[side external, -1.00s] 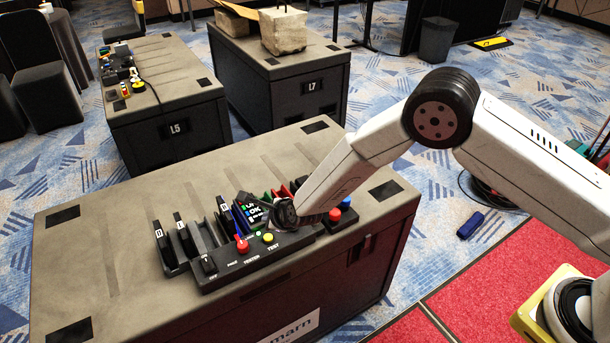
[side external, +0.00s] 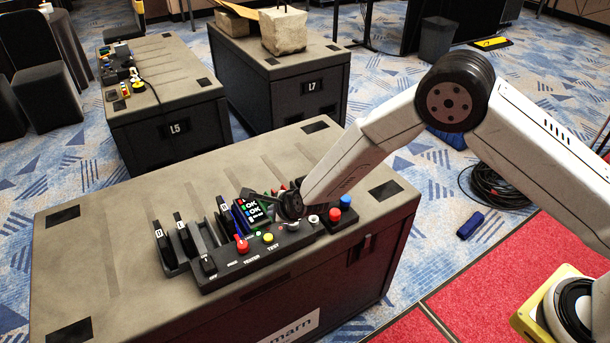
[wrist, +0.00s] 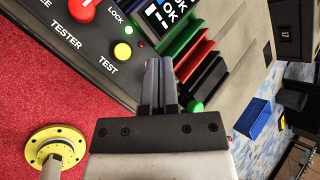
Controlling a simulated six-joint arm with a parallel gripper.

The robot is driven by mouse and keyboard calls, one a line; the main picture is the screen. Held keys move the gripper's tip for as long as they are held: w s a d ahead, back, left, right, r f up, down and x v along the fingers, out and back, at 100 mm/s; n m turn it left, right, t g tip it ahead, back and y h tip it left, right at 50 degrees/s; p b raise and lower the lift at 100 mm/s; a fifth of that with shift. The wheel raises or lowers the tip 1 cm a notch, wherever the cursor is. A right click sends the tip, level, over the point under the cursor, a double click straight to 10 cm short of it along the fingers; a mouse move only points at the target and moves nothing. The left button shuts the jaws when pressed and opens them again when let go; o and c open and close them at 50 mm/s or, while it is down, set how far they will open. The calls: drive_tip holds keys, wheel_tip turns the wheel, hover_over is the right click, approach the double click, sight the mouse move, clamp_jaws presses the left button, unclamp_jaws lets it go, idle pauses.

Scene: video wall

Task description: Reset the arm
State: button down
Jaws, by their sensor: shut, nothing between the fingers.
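My gripper shows in the wrist view (wrist: 160,85), its two narrow fingers together with nothing between them. It is over the right part of the black tester panel (side external: 222,272) on the large grey-topped case (side external: 110,225). In the wrist view the yellow TEST button (wrist: 122,52) and the red knob (wrist: 82,10) lie left of the fingers. The tester screen (side external: 255,213) is lit and shows OK lines. In the side view my wrist hides part of the panel, and the fingertips cannot be made out.
A small box with red (side external: 335,214) and blue buttons sits right of my wrist. Black upright holders (side external: 165,248) stand at the panel's left. Green (wrist: 186,52) and black slots are right of the fingers in the wrist view. The case top's left side is clear.

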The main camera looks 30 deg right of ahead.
drive_tip(key=s+d+r+n+g, duration=0.3)
drive_tip(key=s+d+r+n, duration=0.6)
drive_tip(key=d+r+n, duration=0.25)
drive_tip(key=s+d+r+n+g+h, duration=0.1)
drive_tip(key=s+d+r+n, duration=0.1)
drive_tip(key=s+d+n, duration=0.4)
drive_tip(key=s+d+r+n+g, duration=0.2)
drive_tip(key=s+d+n, duration=0.3)
drive_tip(key=s, duration=0.7)
drive_tip(key=shift+s+d+n+h, duration=0.15)
drive_tip(key=shift+d+n+h, duration=0.2)
drive_tip(key=shift+h, duration=0.05)
